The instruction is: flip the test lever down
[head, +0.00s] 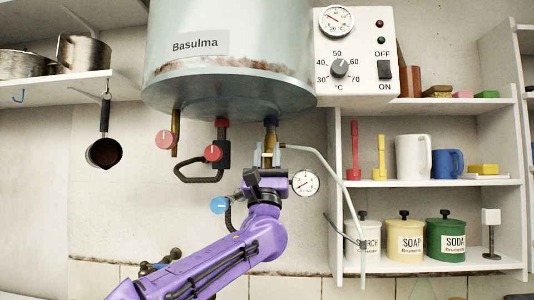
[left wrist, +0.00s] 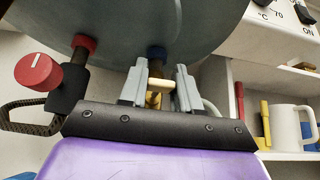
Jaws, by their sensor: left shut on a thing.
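My left gripper (head: 267,157) reaches up from below to the blue-collared pipe (head: 270,124) under the boiler. Its two grey fingers are shut on a small cream-tan bar, which I take to be the test lever (left wrist: 160,83). In the left wrist view the gripper (left wrist: 160,88) has one finger on each side of this bar, with brass fitting parts just behind and below it. The fingers and gripper body hide most of the fitting, so I cannot tell the lever's angle clearly. My right gripper is not in view.
The boiler (head: 230,50) hangs overhead. Red knobs (head: 213,153) and a blue knob (head: 219,205) sit left of the gripper. A pressure gauge (head: 305,183) and a thin pale tube (head: 325,165) are close on its right. Shelves (head: 430,183) stand further right.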

